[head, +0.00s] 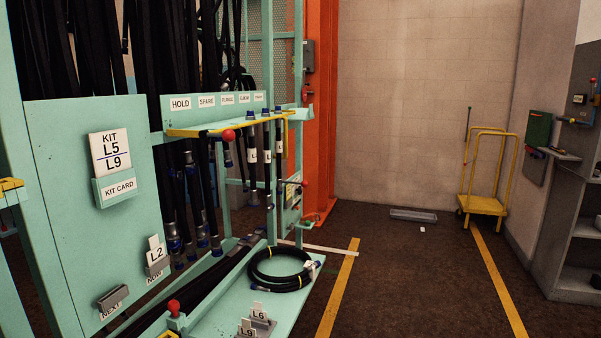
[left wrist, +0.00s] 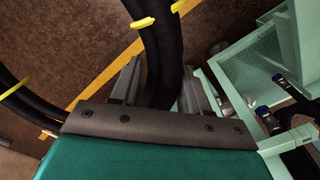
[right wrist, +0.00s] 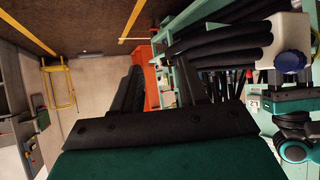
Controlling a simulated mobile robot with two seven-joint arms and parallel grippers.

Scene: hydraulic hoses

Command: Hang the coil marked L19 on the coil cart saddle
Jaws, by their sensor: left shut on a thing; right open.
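My left gripper (left wrist: 158,85) is shut on a bundle of black hose (left wrist: 163,50) with yellow ties, seen in the left wrist view. More hose of the same kind curves at that view's left edge. No L19 marking is readable. My right gripper (right wrist: 160,88) is open, with nothing between its fingers. Neither gripper shows in the head view. A yellow cart (head: 484,204) stands at the far wall in the head view and shows in the right wrist view (right wrist: 62,85). I cannot make out a saddle on it.
Another black coil (head: 281,270) with an unreadable white tag lies on the green rack's lower shelf (head: 225,310). Hoses hang in the rack at left. A grey shelf unit (head: 573,230) stands at right. The floor between is mostly clear, with a grey tray (head: 413,215) near the wall.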

